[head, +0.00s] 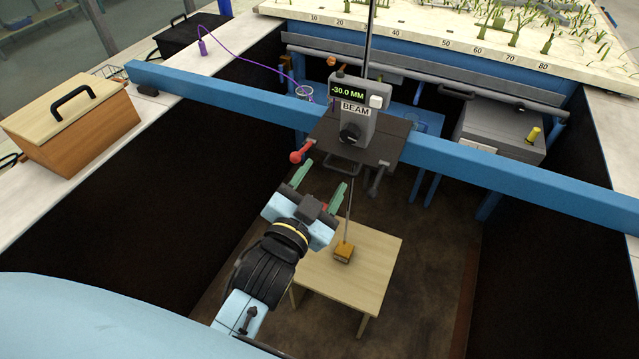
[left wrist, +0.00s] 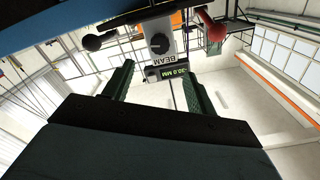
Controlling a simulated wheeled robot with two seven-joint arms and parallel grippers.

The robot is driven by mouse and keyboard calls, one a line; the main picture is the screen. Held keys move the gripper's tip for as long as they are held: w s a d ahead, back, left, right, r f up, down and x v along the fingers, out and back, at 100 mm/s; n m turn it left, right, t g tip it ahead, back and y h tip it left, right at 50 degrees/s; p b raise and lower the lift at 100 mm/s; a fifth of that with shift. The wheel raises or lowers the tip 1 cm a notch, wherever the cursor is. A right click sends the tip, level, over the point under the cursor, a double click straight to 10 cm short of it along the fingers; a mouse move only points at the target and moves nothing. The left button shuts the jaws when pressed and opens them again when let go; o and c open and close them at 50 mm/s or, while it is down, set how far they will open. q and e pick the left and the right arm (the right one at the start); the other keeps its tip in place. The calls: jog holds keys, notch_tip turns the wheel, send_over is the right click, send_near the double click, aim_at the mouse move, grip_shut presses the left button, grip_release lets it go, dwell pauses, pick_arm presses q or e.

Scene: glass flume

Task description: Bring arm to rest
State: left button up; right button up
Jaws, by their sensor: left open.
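My left gripper (head: 320,180) is open, with its two green fingers apart and nothing between them. It is raised in front of the blue beam, just below and left of the gauge carriage. The gauge (head: 352,108) on the carriage reads -30.0 MM and is marked BEAM. A red-knobbed lever (head: 300,155) sticks out at the carriage's left, close to the fingertips. In the left wrist view the gripper fingers (left wrist: 157,85) stand apart, with the gauge (left wrist: 158,45) beyond them and the red knob (left wrist: 213,26) at upper right. My right gripper is not in view.
The blue beam (head: 220,98) spans the flume. Below stands a small wooden table (head: 375,265) with an orange-brown block (head: 344,252) at the foot of a thin rod. A wooden box (head: 75,108) sits on the left ledge. A grey box (head: 500,130) stands behind the beam.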

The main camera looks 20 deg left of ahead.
pick_arm(q)
jog(key=shift+s, duration=0.2)
dwell(0.4)
jog(key=s+f+g+b, duration=0.1)
jog(key=s+f+g, duration=0.25)
jog(key=f, duration=0.95)
jog(key=s+d+f+g+h+b, duration=0.1)
jog(key=s+f+g, duration=0.25)
jog(key=f, duration=0.95)
jog(key=s+f+g+b, duration=0.15)
jog(key=s+f, duration=0.25)
jog(key=f, duration=0.9)
jog(key=s+a+f+n+g+b, duration=0.1)
jog(key=s+a+f+g, duration=0.3)
jog(key=s+f, duration=0.5)
jog(key=s+a+f+n+g+y+b, duration=0.1)
jog(key=s+a+f+g, duration=0.3)
jog(key=s+f, duration=0.5)
jog(key=s+a+n, duration=0.1)
jog(key=s+a, duration=0.1)
jog(key=s, duration=0.6)
jog(key=shift+s+f+y, duration=0.2)
jog(key=shift+f+y, duration=0.1)
jog(key=shift+f, duration=0.1)
jog(key=shift+g, duration=0.25)
